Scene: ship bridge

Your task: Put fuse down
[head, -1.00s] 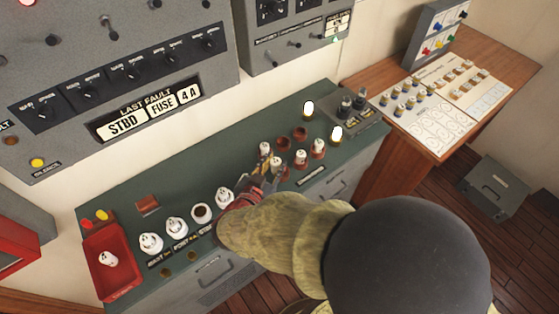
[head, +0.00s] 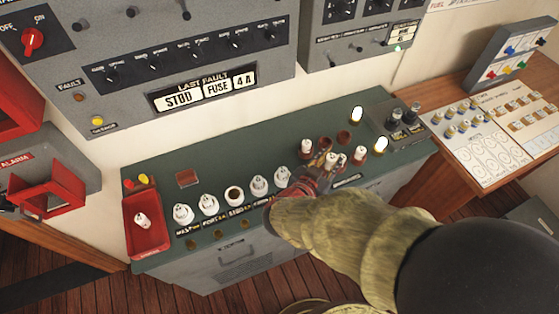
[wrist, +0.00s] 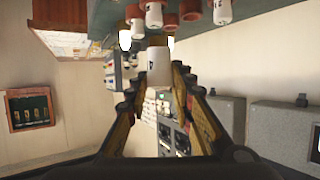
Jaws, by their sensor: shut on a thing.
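My gripper (head: 318,168) is shut on a white fuse, seen between the fingertips in the wrist view (wrist: 158,59). In the head view the gripper is over the right half of the green console top (head: 290,143), by a group of white fuses with reddish-brown bases. One of these fuses (head: 306,147) stands just behind the gripper and another (head: 359,154) to its right. My sleeve hides part of the console front. I cannot tell whether the held fuse touches the console.
A row of white fuse holders (head: 208,204) includes one with a dark open top (head: 234,194). A red tray (head: 149,242) at the left holds a white fuse (head: 141,221). The panel label (head: 204,92) reads "STBD FUSE 4 A". Lit white lamps (head: 357,114) stand at the right.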

